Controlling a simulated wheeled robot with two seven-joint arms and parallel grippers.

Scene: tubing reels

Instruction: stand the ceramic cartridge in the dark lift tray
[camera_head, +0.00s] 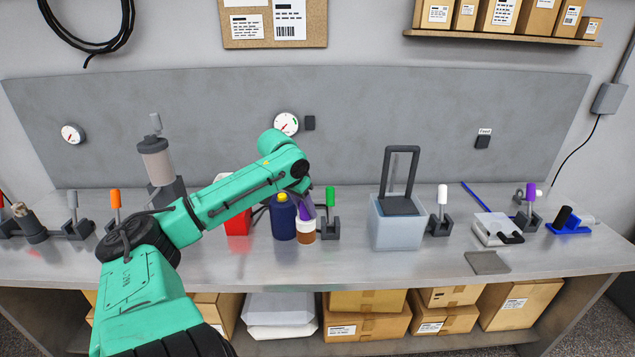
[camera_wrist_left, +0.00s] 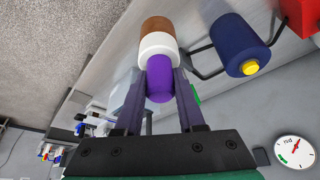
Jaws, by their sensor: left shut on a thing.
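A short cylinder with a brown body, white band and purple top, which I take for the ceramic cartridge (camera_head: 306,238), is upright near the bench middle. It also shows in the left wrist view (camera_wrist_left: 158,30). My left gripper (camera_head: 307,212) is shut on its purple top, with one dark finger on each side (camera_wrist_left: 160,72). I cannot tell if its base touches the bench. The dark lift tray (camera_head: 400,206), with a tall looped handle, sits at the top of a translucent tub (camera_head: 397,236), to the right of the gripper. My right gripper is not in view.
A dark blue bottle with a yellow cap (camera_head: 284,220) stands close left of the cartridge, and a red container (camera_head: 237,222) beyond it. A green-topped holder (camera_head: 330,215) is close on the right. A white-topped holder (camera_head: 441,215) stands right of the tub. Open bench lies in front.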

